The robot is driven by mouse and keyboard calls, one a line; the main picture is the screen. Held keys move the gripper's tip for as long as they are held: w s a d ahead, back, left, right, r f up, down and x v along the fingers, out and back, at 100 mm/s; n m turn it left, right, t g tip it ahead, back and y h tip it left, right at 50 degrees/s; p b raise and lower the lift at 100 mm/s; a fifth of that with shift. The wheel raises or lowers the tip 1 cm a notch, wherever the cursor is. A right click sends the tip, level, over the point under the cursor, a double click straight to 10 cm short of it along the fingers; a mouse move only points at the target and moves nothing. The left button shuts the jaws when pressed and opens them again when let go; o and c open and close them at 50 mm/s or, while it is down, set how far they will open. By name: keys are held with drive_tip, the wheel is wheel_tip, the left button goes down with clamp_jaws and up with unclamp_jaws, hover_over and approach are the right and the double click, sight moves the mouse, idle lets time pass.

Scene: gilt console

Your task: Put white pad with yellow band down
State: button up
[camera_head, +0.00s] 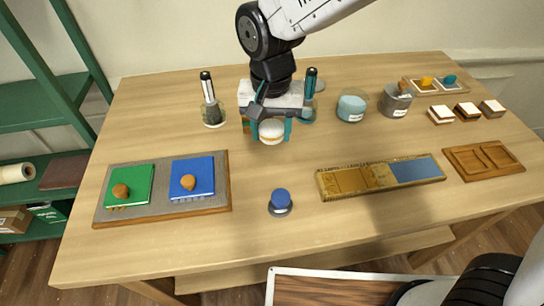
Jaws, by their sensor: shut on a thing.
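My gripper (271,126) hangs over the back middle of the wooden table (270,230), its teal fingers pointing down. It is shut on the white pad with a yellow band (271,132), which sits between the two fingertips. I cannot tell whether the pad touches the table or is held just above it. My gripper body hides part of the things behind it.
Left of my gripper stands a holder with a marker (212,105); a light-blue jar (351,107) stands right. In front are a grey board (101,208) with green and blue books, a blue-topped knob (280,202) and a gilt tray (345,182). Clear table lies between them.

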sight(271, 168)
wheel_tip(271, 168, down, 10)
drive_tip(key=shift+a, duration=0.1)
idle(0.4)
drive_tip(key=shift+f, duration=0.2)
